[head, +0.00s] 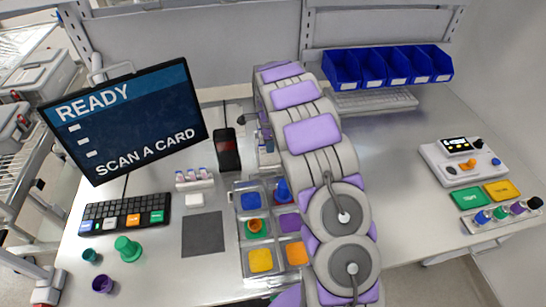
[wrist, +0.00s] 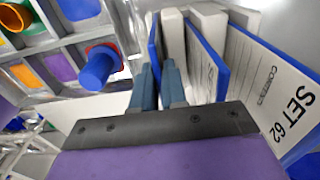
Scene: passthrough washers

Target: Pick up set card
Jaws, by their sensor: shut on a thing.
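In the wrist view my gripper (wrist: 160,88) has its two grey-blue fingers close together, shut on a thin blue-edged set card (wrist: 154,45) that stands on edge between them. Its face and label are hidden from me. To its right stand another blue-backed card (wrist: 207,65) with a white sheet and a larger card marked SET 62 (wrist: 262,95). Pale upright dividers (wrist: 173,35) of a holder stand among the cards. In the head view my arm hides the gripper and most of the holder.
A compartment tray (head: 240,228) with coloured pieces lies close to the arm. A black-and-red scanner (head: 227,150) stands left of the holder. The monitor (head: 128,120) reads READY, SCAN A CARD. Blue bins (head: 388,68) are at the back.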

